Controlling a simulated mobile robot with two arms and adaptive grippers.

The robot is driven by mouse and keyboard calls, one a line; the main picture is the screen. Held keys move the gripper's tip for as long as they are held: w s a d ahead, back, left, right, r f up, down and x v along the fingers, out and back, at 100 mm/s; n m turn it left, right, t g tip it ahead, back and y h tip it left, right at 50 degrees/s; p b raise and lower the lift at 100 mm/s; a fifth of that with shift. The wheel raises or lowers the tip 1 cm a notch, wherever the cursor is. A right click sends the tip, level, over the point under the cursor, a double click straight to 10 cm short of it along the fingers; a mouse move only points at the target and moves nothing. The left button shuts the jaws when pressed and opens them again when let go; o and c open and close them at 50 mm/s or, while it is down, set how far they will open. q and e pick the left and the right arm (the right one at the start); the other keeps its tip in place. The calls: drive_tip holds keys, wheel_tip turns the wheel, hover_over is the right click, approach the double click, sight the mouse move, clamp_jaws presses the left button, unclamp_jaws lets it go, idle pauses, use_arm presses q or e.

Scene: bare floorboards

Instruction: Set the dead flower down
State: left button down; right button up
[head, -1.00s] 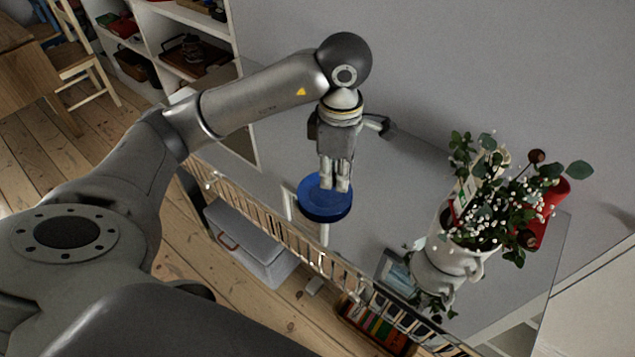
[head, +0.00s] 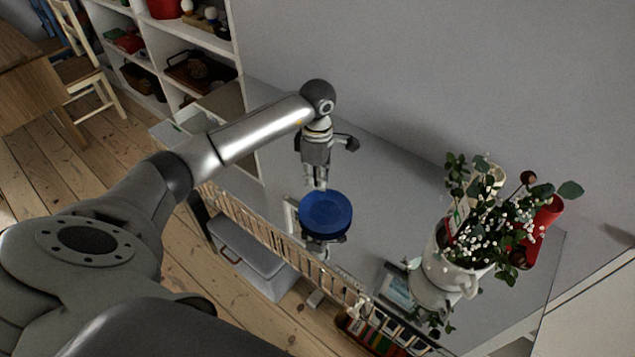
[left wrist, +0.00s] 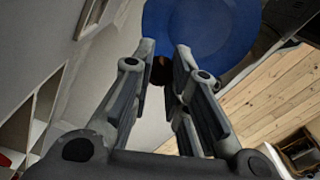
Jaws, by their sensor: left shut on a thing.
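My left gripper (head: 316,186) points down at the far edge of a round blue dish (head: 326,214), on the grey tabletop side. In the left wrist view, the fingers (left wrist: 165,52) are closed in on a small dark brown thing (left wrist: 158,72), which looks like the dead flower's head. Its stem cannot be made out, and the flower is hidden in the head view. The blue dish (left wrist: 205,30) lies beyond the fingertips in the wrist view. I cannot tell whether the flower touches anything.
A white pitcher (head: 445,265) with green sprigs, white blossoms and dark brown heads stands at the right. A red item (head: 545,215) is behind it. A picture frame (head: 398,287) stands left of the pitcher. The grey tabletop (head: 390,185) between dish and wall is clear.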

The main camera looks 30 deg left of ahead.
sight(317, 195)
use_arm(q)
wheel_tip(317, 195, down, 2)
drive_tip(key=shift+f+p, duration=0.25)
drive_tip(key=shift+p, duration=0.35)
drive_tip(key=shift+f, duration=0.2)
drive_tip(key=shift+f+b, duration=0.55)
drive_tip(key=shift+b, duration=0.1)
drive_tip(key=c, duration=1.4)
unclamp_jaws()
drive_tip(key=shift+r, duration=0.1)
drive_tip(key=shift+r+p, duration=0.5)
drive_tip(key=shift+p, duration=0.1)
wheel_tip(317, 195, up, 11)
drive_tip(key=b, duration=0.2)
drive_tip(key=shift+b, duration=0.35)
drive_tip(key=shift+r, duration=0.5)
